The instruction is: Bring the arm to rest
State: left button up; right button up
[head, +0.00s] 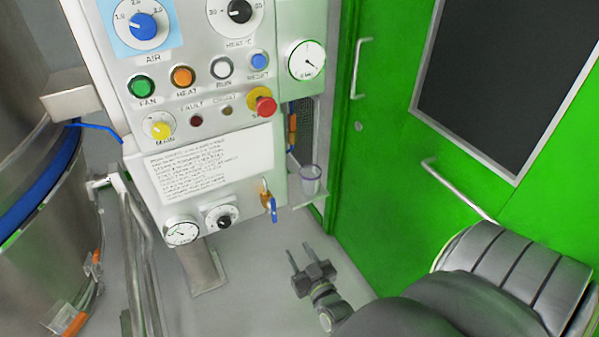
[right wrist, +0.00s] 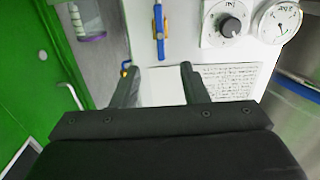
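My right gripper (head: 306,259) hangs in the lower middle of the head view, in front of and below the control panel (head: 215,140). Its two fingers stand apart with nothing between them. In the right wrist view the same gripper (right wrist: 159,78) is open and empty, with the panel's white face and its printed text sheet (right wrist: 215,82) beyond the fingers. My right arm comes in from the lower right. My left gripper is not in view.
A blue-handled valve (head: 270,203) and a clear cup (head: 311,180) on a small shelf are on the panel's right side. A green door (head: 390,150) with a metal handle stands at right. A steel vessel (head: 40,270) stands at left. Grey floor shows below the panel.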

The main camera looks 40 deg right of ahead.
jog(key=s+a+f+n+g+y, duration=0.1)
jog(key=s+f+g, duration=0.4)
jog(key=f, duration=0.6)
jog(key=s+a+f+n+g+y, duration=0.1)
jog(key=s+f+g+y, duration=0.15)
jog(key=s+f, duration=0.65)
jog(key=s+f+g, duration=0.4)
jog(key=s+f, duration=0.2)
jog(key=s, duration=0.4)
jog(key=s+a+f+g, duration=0.1)
jog(key=s+f+g, duration=0.3)
jog(key=s, duration=0.7)
notch_tip(320, 180, down, 2)
jog(key=shift+s+g, duration=0.25)
jog(key=shift+g, duration=0.1)
jog(key=shift+a, duration=0.1)
